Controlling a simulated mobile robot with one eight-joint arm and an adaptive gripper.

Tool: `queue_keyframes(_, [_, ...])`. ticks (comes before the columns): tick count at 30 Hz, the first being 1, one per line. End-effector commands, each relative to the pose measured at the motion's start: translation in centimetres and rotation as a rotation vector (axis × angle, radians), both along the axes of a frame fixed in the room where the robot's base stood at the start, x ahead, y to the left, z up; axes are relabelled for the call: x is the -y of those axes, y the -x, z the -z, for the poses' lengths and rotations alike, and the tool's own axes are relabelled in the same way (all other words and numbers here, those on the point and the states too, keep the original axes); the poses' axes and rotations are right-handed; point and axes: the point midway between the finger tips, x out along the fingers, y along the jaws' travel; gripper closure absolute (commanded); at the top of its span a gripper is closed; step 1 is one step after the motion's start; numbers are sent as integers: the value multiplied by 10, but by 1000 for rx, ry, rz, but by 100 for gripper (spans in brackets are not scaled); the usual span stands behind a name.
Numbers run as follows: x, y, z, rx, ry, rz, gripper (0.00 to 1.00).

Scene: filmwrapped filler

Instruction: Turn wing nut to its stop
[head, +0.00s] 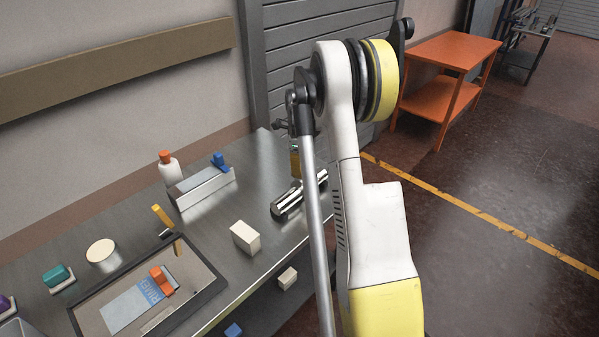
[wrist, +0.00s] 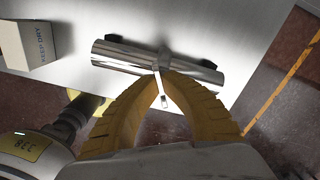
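A shiny chrome cylinder (head: 291,202) lies on the steel bench near its right end; it also shows in the wrist view (wrist: 120,58). A small silver wing nut (wrist: 164,92) sits at the middle of its near side, with one wing pointing toward my wrist camera. My gripper (wrist: 163,74) has ribbed yellow fingers arching in from both sides, and their tips close around the wing. In the head view my gripper (head: 295,173) comes down over the cylinder, and the wing nut cannot be made out. The wing's far end is partly hidden by the fingertips.
A cream box marked KEEP DRY (wrist: 28,45) stands left of the cylinder; it shows in the head view (head: 245,237). A silver block with a blue clamp (head: 203,188), a bottle (head: 168,166) and a black-framed tray (head: 212,290) stand farther left. The bench's front edge is close.

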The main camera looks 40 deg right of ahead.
Motion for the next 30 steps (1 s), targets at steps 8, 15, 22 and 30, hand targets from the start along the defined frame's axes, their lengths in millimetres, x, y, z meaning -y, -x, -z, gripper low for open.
queue_keyframes(8, [1, 0, 0, 0, 0, 184, 100])
queue_keyframes(15, [1, 0, 0, 0, 0, 269, 100])
queue_keyframes(22, [1, 0, 0, 0, 0, 295, 100])
queue_keyframes(30, [1, 0, 0, 0, 0, 297, 100])
